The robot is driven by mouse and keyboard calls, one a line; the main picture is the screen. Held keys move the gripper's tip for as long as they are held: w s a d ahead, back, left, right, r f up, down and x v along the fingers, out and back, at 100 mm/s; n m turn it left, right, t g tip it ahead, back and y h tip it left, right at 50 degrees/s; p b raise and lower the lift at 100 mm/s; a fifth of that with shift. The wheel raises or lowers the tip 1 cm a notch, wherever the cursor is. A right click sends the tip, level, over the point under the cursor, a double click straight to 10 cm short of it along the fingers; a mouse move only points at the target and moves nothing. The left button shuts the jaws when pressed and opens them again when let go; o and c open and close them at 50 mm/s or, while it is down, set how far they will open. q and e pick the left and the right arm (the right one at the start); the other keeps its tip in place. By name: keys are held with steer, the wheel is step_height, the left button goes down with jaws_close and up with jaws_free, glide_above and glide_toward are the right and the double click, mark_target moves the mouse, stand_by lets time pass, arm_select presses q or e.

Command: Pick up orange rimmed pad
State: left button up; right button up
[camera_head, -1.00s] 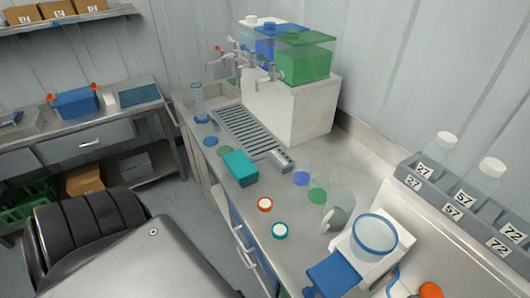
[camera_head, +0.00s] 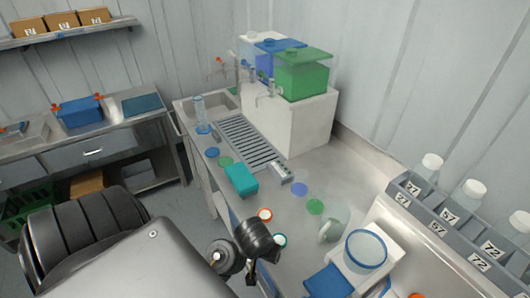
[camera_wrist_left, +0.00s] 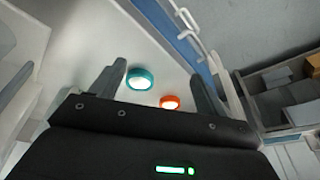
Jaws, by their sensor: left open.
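The orange rimmed pad (camera_head: 265,214) is a small white disc with an orange ring, lying flat on the steel bench near its front edge. A similar teal rimmed pad (camera_head: 281,240) lies beside it, partly behind my left wrist. My left gripper (camera_head: 252,272) is at the front edge of the bench, only partly visible. In the left wrist view its fingers (camera_wrist_left: 156,72) are apart and empty. The orange rimmed pad (camera_wrist_left: 169,102) and teal rimmed pad (camera_wrist_left: 140,79) both show between them, beyond the gripper, the orange one partly hidden by its body. My right gripper is out of view.
A teal box (camera_head: 241,180), blue and green discs and a clear jug (camera_head: 334,225) are on the bench nearby. A white device with a round bowl (camera_head: 366,250) stands at right. A drain grate (camera_head: 250,142) and tanks are farther back.

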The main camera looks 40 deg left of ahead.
arm_select(q)
steer(key=w+a+r+n+y, duration=0.1)
steer(key=w+a+r+n, duration=0.1)
steer(key=w+a+n, duration=0.3)
steer(key=w+a+r+n+y, duration=0.1)
steer(key=w+r+n, duration=0.2)
steer(key=w, duration=0.3)
steer(key=g, duration=0.1)
glide_above(265, 214)
steer(key=d, duration=0.3)
steer(key=shift+s+a+f+p, duration=0.1)
steer(key=shift+s+f+p, duration=0.1)
steer(key=shift+f, duration=1.05)
steer(key=shift+s+f+p, duration=0.2)
steer(key=shift+f, duration=1)
steer(key=shift+a+f+p, duration=0.15)
steer(key=shift+f+p, duration=0.05)
steer(key=shift+p, duration=0.1)
steer(key=x, duration=0.3)
steer(key=shift+s+a+f+p, duration=0.15)
steer(key=shift+a+f+p, duration=0.15)
steer(key=shift+f+p, duration=0.05)
steer(key=shift+a+f, duration=0.2)
steer(key=shift+f, duration=0.25)
steer(key=shift+d, duration=0.1)
